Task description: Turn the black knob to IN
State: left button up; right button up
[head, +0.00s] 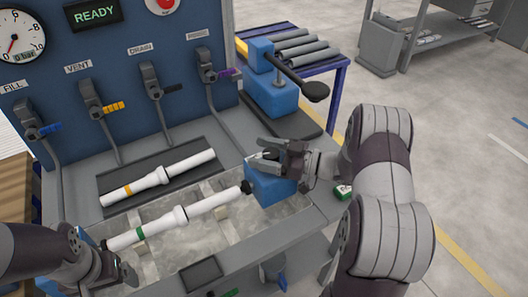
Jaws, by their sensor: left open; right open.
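A blue block (268,188) stands at the right end of the grey trough. A small black round piece (247,187) shows on its left side, at the end of the green-banded white pipe (175,219). I cannot tell whether this is the task's knob, and no IN mark is readable. My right gripper (265,155) is open over the top of the blue block and hides part of it; whether it touches is unclear. My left gripper (112,274) is open at the trough's lower left, partly dark and hard to make out.
A white pipe with an orange band (157,178) lies in the dark recess behind. Levers stand along the blue panel (130,60), which has a gauge (18,38) and a READY display (95,13). A black-ended lever (316,91) juts from the blue pump (270,90).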

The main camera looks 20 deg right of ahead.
jog(key=c, duration=1)
jog(key=shift+t, duration=0.3)
